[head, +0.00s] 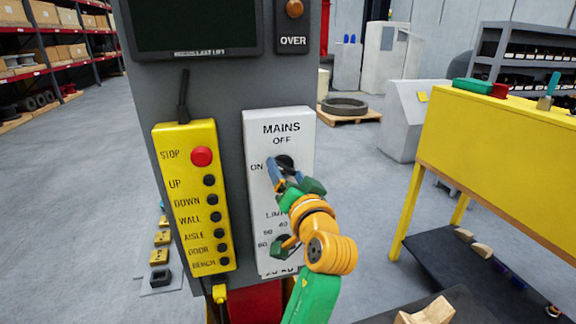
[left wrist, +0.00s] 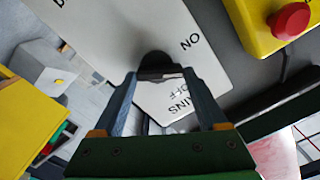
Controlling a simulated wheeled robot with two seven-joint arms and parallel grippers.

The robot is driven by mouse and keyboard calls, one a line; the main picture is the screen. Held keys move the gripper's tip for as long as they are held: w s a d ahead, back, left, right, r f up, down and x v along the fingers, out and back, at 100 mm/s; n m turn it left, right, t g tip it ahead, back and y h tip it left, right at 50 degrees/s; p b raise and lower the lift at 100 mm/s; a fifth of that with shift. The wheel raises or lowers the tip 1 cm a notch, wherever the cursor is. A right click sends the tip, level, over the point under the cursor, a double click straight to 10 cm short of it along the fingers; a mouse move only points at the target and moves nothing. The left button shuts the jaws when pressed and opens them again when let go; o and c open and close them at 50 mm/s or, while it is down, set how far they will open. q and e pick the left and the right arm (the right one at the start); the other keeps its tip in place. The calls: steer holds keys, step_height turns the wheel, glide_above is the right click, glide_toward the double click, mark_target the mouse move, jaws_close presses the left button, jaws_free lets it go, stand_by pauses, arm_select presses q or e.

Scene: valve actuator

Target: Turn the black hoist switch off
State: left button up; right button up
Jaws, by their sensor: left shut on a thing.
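The black switch (head: 285,160) is a round knob on the white MAINS panel (head: 299,133), with OFF printed above it and ON to its left. My left gripper (head: 276,170) reaches up to it from below, its blue-grey fingers at the knob. In the left wrist view the black switch (left wrist: 155,62) sits at the tips of the left gripper (left wrist: 163,78), which is shut on it. The fingers partly cover the knob, and I cannot tell which label it points to. My right gripper is not in view.
A yellow pendant (head: 181,238) with a red STOP button (head: 201,156) and several black buttons hangs left of the panel. A second dial, partly hidden by my arm, is lower on the panel. A yellow bench (head: 490,135) stands at right; grey floor lies between.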

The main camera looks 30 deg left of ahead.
arm_select(q)
steer(key=shift+r+m+p, duration=0.15)
steer(key=shift+m+p, duration=0.3)
steer(key=shift+m, duration=1.45)
steer(key=m, duration=0.3)
steer(key=shift+w+p, duration=0.1)
steer(key=shift+p, duration=0.2)
steer(key=shift+d+m, duration=0.1)
steer(key=shift+m, duration=1.6)
steer(key=shift+r, duration=0.1)
steer(key=o, duration=1.1)
steer(key=shift+o, duration=1)
steer(key=shift+w+a+f, duration=0.15)
steer(key=shift+a+f, duration=0.1)
steer(key=shift+a, duration=0.05)
